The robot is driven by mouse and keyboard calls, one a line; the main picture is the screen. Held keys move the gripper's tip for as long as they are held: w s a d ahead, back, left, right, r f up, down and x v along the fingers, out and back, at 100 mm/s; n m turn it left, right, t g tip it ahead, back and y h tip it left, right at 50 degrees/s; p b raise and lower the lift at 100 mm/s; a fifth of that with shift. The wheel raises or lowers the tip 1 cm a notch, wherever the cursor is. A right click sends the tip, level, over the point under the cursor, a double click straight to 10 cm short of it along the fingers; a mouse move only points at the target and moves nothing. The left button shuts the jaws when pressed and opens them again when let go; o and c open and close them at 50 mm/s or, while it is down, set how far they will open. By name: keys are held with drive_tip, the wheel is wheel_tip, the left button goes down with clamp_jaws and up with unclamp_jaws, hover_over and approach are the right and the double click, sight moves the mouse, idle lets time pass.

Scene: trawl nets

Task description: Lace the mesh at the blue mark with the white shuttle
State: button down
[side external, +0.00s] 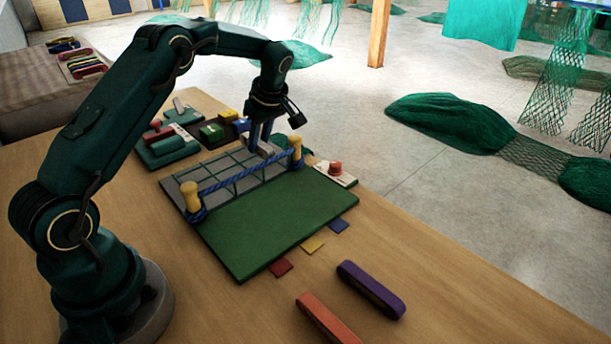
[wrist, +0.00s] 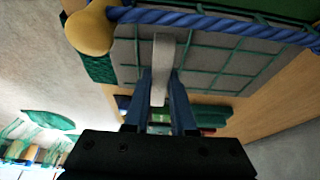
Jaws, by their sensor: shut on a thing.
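My gripper (side external: 261,143) is shut on the white shuttle (wrist: 161,68), which sticks out past the fingertips over the mesh in the wrist view. In the side view the shuttle's pale end (side external: 269,150) shows just below the fingers. The green-corded mesh (side external: 232,174) lies over a grey plate, along a blue rope (side external: 245,172) strung between two yellow posts. My gripper is close to the far right post (side external: 295,147). I cannot tell whether the shuttle touches the mesh. The blue mark (side external: 338,226) is a flat tab at the green board's right edge, beside yellow and red tabs.
A purple shuttle (side external: 371,290) and an orange one (side external: 328,318) lie at the front. A red button on a pale plate (side external: 335,170) sits right of the far post. Teal holders and coloured blocks (side external: 212,132) stand behind the mesh. The green board (side external: 278,220) is clear.

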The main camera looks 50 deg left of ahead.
drive_tip(key=shift+r, duration=2.7)
drive_tip(key=d, duration=1.5)
drive_tip(key=shift+d, duration=0.2)
